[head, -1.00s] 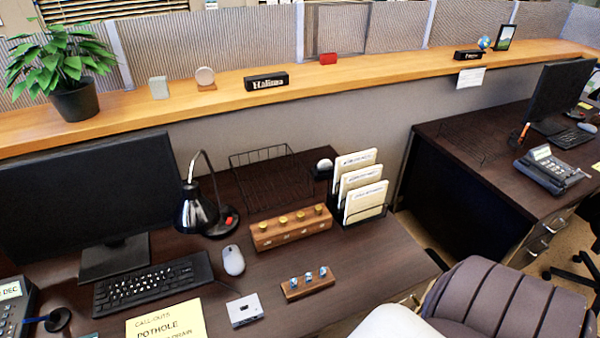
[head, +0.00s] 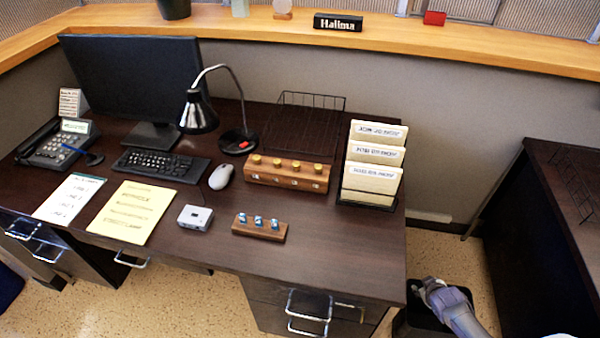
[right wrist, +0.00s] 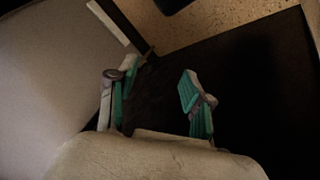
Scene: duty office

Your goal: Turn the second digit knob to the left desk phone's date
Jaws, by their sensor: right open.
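A wooden block (head: 262,178) with several brass knobs in a row stands on the desk; small marks under them are too small to read. Its second knob from the left (head: 277,162) is untouched. The left desk phone (head: 62,143) sits at the desk's left end with a lit display (head: 75,126), too small to read. My right gripper (head: 428,291) is low at the right, beyond the desk's right edge and far from the block. In the right wrist view its teal-padded fingers (right wrist: 158,85) are apart and empty. My left gripper is not in view.
A smaller wooden block (head: 259,230) with blue-topped pieces and a grey box (head: 195,217) lie in front. A lamp (head: 198,115), mouse (head: 221,176) and file holder (head: 370,165) surround the knob block. A black bin (head: 408,322) stands below my right gripper. The desk's front right is clear.

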